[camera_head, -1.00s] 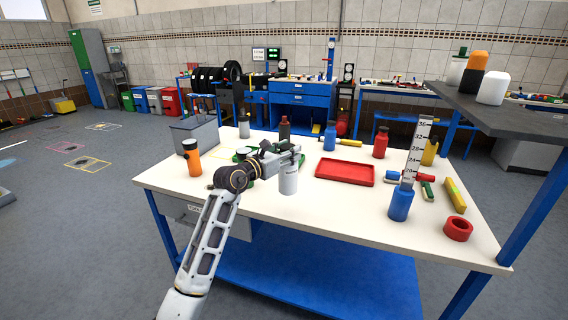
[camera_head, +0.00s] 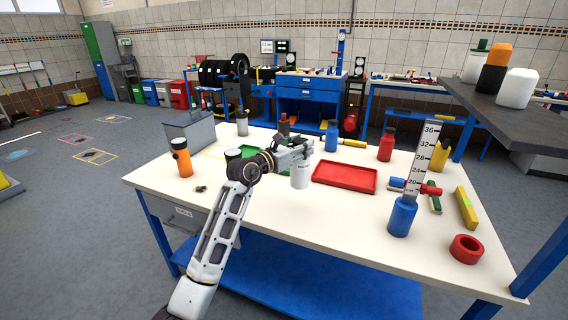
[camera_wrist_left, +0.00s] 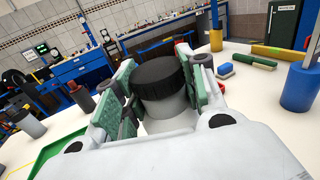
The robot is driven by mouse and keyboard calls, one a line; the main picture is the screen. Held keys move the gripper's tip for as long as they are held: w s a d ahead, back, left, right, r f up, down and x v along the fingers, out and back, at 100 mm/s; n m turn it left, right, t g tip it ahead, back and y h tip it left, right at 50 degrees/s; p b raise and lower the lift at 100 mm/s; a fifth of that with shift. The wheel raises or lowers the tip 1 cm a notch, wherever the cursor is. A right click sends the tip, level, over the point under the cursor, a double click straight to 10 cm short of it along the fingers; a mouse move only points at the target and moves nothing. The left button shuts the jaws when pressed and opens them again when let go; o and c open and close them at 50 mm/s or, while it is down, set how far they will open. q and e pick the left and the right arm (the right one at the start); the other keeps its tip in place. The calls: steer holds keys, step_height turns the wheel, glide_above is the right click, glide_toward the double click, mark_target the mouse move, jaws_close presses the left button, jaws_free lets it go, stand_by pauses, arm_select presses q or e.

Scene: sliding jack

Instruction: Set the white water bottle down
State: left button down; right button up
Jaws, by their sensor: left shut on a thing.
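The white water bottle (camera_head: 300,174) is upright beside the left end of the red tray. My left gripper (camera_head: 296,150) is shut around its upper part. In the left wrist view the bottle's black cap (camera_wrist_left: 160,78) and white body (camera_wrist_left: 167,106) show between the green-padded fingers. The bottle's base is over the white tabletop (camera_head: 290,215); I cannot tell whether it touches. My right gripper is in neither view.
The red tray (camera_head: 344,190) is close on the bottle's right. An orange bottle (camera_head: 182,160) and a grey box (camera_head: 190,132) stand at the left. A blue bottle (camera_head: 402,217) and a red ring (camera_head: 466,249) are at the right. The front tabletop is clear.

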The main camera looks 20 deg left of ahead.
mark_target(302, 160)
arm_select(q)
steer(key=shift+w+d+r, duration=0.1)
steer(key=shift+w+d, duration=0.05)
steer(key=shift+w, duration=0.25)
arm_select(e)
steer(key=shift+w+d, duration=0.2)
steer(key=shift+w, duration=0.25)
arm_select(q)
steer(key=shift+f+b, duration=0.6)
steer(key=shift+f, duration=2.3)
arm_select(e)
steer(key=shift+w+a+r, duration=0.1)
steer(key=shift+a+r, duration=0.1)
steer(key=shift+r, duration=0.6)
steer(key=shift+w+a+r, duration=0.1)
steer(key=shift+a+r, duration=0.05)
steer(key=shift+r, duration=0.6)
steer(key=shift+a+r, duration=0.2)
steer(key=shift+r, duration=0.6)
